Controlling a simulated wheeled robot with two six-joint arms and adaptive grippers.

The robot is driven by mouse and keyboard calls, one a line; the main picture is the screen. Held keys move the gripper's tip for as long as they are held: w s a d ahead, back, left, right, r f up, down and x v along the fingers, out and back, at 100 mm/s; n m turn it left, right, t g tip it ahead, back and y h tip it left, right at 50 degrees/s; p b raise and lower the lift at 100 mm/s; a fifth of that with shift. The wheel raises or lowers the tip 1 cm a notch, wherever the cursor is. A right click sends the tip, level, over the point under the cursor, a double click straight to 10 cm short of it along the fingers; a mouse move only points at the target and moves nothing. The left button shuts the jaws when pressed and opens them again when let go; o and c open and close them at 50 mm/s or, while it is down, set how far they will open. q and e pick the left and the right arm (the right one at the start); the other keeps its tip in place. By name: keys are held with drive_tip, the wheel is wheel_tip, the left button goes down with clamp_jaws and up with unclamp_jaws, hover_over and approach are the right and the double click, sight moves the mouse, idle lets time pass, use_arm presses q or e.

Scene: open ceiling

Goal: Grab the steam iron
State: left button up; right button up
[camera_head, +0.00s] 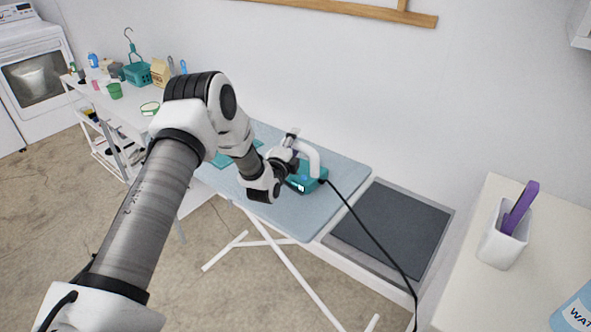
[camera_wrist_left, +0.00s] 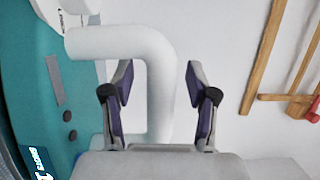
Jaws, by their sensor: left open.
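The steam iron (camera_head: 309,180) has a teal body and a white loop handle, and it is on the ironing board (camera_head: 230,190). In the left wrist view the iron's teal body (camera_wrist_left: 30,75) fills the left side, and its white handle (camera_wrist_left: 120,42) curves across and down. My left gripper (camera_head: 291,140) is at the iron's handle. In the left wrist view my left gripper (camera_wrist_left: 159,76) is open, with one purple-padded finger on each side of the handle's upright part. I cannot tell whether either finger touches it. My right gripper is not in view.
A black cord (camera_head: 375,240) runs from the iron toward the lower right. A dark panel (camera_head: 390,226) lies right of the board. A white counter (camera_head: 470,290) with a white cup (camera_head: 503,240) is at right. A cluttered shelf table (camera_head: 125,118) stands at left. The wall is close behind.

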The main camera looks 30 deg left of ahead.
use_arm(q)
drive_tip(key=shift+s+a, duration=0.1)
drive_tip(key=shift+a, duration=0.05)
drive_tip(key=shift+c, duration=1.4)
clamp_jaws()
drive_tip(key=shift+r, duration=0.15)
